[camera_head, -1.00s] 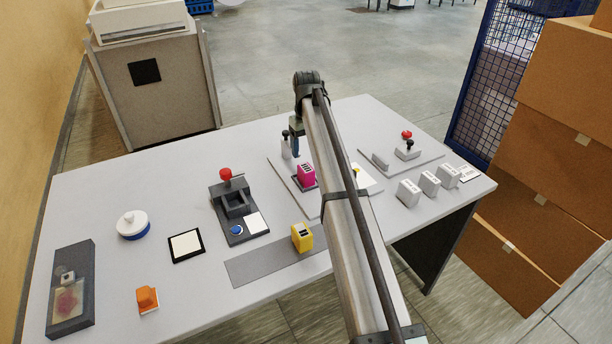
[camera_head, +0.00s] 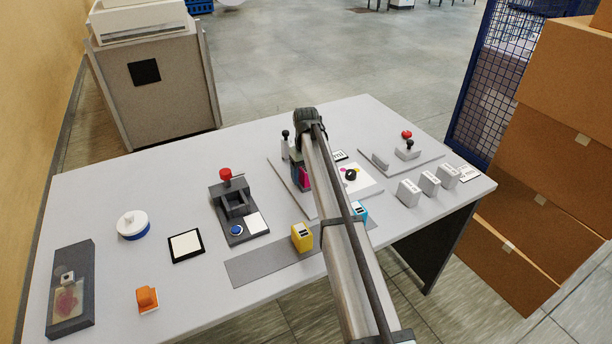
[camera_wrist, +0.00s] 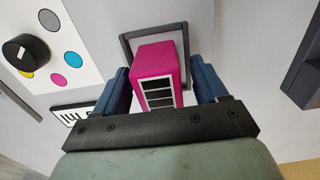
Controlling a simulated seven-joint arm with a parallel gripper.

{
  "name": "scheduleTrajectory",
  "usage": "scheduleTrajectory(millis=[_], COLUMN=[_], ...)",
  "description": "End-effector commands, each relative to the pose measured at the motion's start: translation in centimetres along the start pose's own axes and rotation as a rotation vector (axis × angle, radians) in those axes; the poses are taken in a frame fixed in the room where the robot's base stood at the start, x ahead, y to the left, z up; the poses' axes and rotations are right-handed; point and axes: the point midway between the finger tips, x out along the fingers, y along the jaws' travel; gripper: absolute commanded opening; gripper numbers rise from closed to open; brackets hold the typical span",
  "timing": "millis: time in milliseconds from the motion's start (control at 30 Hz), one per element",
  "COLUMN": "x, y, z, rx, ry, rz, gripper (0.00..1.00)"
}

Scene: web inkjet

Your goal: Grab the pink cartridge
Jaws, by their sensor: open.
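The pink cartridge (camera_wrist: 158,72) stands between the two blue fingers of my gripper (camera_wrist: 160,90) in the wrist view, with a thin gap visible on either side. Its face with a white-framed, dark-slotted label points toward the gripper's palm. It sits in a grey square frame (camera_wrist: 124,44) on a light plate. In the head view the pink cartridge (camera_head: 305,178) is mostly hidden behind my gripper (camera_head: 300,167) and arm. The gripper is open around the cartridge.
A yellow cartridge (camera_head: 302,237) and a cyan cartridge (camera_head: 360,211) stand on a grey strip (camera_head: 262,266). A card with coloured dots and a black knob (camera_wrist: 18,52) lies beside the pink cartridge. A dark press with a red knob (camera_head: 225,174) stands to the left.

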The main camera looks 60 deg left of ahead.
Motion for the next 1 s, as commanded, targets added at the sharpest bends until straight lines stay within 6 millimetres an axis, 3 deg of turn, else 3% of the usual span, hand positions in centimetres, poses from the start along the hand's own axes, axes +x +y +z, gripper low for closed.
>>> scheduleTrajectory(millis=[167, 833, 1000], x=[0.03, -0.02, -0.07], y=[0.02, 0.01, 0.02], z=[0.0, 0.0, -0.01], rx=[0.0, 0.0, 0.0], ry=[0.0, 0.0, 0.0], rz=[0.0, 0.0, 0.0], gripper=[0.72, 0.09, 0.08])
